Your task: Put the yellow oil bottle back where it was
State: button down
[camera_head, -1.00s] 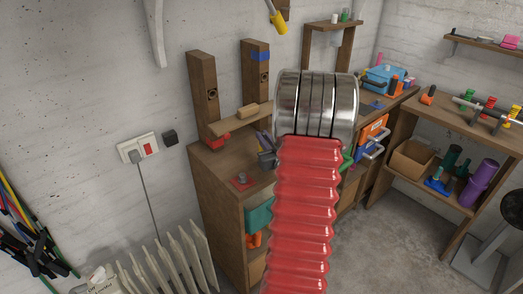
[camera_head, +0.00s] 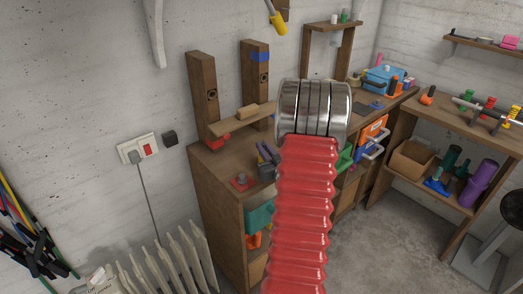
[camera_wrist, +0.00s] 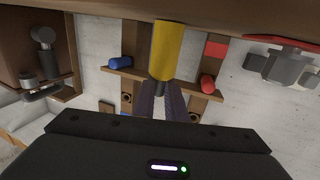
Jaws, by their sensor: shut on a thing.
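In the wrist view the yellow oil bottle (camera_wrist: 167,50) is a plain yellow cylinder with a narrow dark end. That dark end lies between the two dark purple fingers of my gripper (camera_wrist: 161,90), which is shut on it. The far end of the bottle overlaps a brown wooden edge at the top of the picture; I cannot tell whether it touches it. In the head view my red ribbed arm with its silver rings covers much of the middle, and I cannot make out the held bottle there.
Two wooden posts (camera_head: 203,95) with a small shelf stand on the wooden cabinet (camera_head: 215,175). A yellow-handled thing (camera_head: 278,22) is high on the wall. A white radiator (camera_head: 180,262) stands at lower left. A workbench (camera_head: 430,110) is at right. Grey floor (camera_head: 385,245) is open between.

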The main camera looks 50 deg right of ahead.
jog(key=shift+f, duration=0.15)
jog(key=c, duration=1.8)
grip_release()
jog(key=shift+s+a, duration=0.25)
jog(key=shift+s, duration=0.25)
jog(key=v, duration=1.1)
